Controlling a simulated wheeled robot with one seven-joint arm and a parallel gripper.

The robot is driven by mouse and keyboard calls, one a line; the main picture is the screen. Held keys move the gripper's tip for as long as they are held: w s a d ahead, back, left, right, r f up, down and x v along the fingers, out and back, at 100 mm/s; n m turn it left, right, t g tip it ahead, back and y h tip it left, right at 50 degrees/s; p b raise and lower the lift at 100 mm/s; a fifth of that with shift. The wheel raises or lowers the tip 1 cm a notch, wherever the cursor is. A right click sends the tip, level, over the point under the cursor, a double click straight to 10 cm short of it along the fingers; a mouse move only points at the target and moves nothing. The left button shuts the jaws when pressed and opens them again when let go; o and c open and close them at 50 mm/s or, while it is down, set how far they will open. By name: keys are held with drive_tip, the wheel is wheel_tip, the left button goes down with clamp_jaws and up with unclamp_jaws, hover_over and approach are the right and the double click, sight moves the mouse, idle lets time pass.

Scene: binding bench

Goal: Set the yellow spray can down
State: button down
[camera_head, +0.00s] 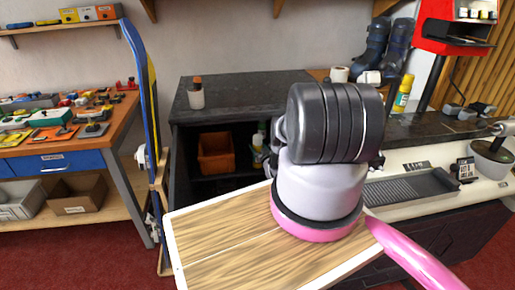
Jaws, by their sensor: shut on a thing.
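A yellow can (403,92) with a greenish label shows upright at the back right, at the dark worktop, just right of my arm. It looks like the spray can. I cannot tell whether its base touches the worktop. My own arm, dark grey and white with a pink band, fills the middle of the view. It hides what lies behind it. My gripper does not show, so its hold on the can cannot be seen.
A dark worktop (240,88) behind my arm bears an orange-capped bottle (196,93) and has clear room. Dark boots (386,50) stand behind the can. A red machine (450,28) is at right. A wooden bench (122,110) with tools is at left.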

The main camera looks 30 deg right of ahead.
unclamp_jaws()
drive_tip(key=shift+s, duration=0.1)
drive_tip(key=shift+s, duration=0.6)
drive_tip(key=s+a, duration=0.1)
drive_tip(key=s, duration=0.9)
drive_tip(key=shift+s, duration=0.3)
